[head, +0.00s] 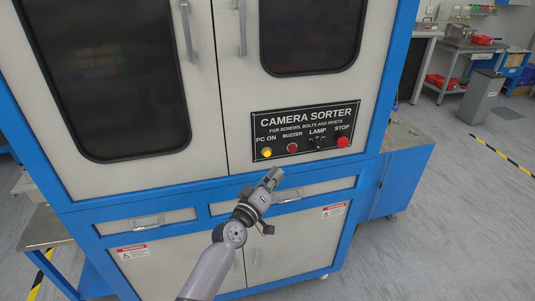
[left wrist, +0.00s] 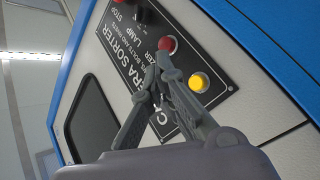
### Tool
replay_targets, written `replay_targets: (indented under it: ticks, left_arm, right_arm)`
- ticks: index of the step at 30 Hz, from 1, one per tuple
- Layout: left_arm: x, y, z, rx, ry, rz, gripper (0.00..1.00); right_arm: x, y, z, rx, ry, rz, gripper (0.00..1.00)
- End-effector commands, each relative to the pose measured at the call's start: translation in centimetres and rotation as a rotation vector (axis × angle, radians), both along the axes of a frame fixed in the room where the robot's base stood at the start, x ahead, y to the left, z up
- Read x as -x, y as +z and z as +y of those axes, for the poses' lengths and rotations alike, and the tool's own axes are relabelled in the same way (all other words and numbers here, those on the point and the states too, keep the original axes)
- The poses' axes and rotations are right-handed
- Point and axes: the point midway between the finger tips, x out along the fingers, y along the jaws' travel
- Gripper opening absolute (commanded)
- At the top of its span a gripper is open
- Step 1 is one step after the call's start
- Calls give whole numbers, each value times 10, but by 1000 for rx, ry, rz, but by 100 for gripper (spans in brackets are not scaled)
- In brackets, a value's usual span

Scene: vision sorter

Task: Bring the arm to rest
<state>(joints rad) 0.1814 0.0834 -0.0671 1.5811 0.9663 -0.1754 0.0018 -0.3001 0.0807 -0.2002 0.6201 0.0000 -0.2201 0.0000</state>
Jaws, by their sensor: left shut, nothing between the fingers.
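My left gripper (head: 272,177) is in front of the camera sorter, just below its black control panel (head: 305,118). Its fingers are shut with nothing between them. In the left wrist view the shut fingers (left wrist: 160,68) show in front of the panel, near a red button (left wrist: 167,45) and a yellow button (left wrist: 198,82). The panel also carries the yellow PC ON button (head: 266,152), the red buzzer button (head: 292,148), a lamp switch (head: 317,142) and the red stop button (head: 343,141). I see no contact between fingers and buttons. My right gripper is not in view.
The white and blue sorter cabinet (head: 130,180) fills the middle, with door handles (head: 187,32) and drawer handles (head: 287,196) standing out. A blue side unit (head: 405,175) stands at its right. Open floor (head: 470,220) lies to the right; benches and a grey bin (head: 483,95) are farther back.

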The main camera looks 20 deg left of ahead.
Motion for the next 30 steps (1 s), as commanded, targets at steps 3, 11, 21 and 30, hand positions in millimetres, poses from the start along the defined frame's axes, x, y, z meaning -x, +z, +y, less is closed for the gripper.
replay_targets:
  ticks: [3, 11, 21, 30]
  left_arm:
    - [0, 0, 0, 0, 0, 0, 0]
    - [0, 0, 0, -1, 0, 0, 0]
    - [11, -70, -1, -82, 3, 118, 0]
    - [98, -279, 1, -360, -48, 483, 0]
  right_arm:
    - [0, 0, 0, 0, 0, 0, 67]
    - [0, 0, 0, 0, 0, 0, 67]
    - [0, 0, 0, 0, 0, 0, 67]
    - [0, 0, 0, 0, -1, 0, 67]
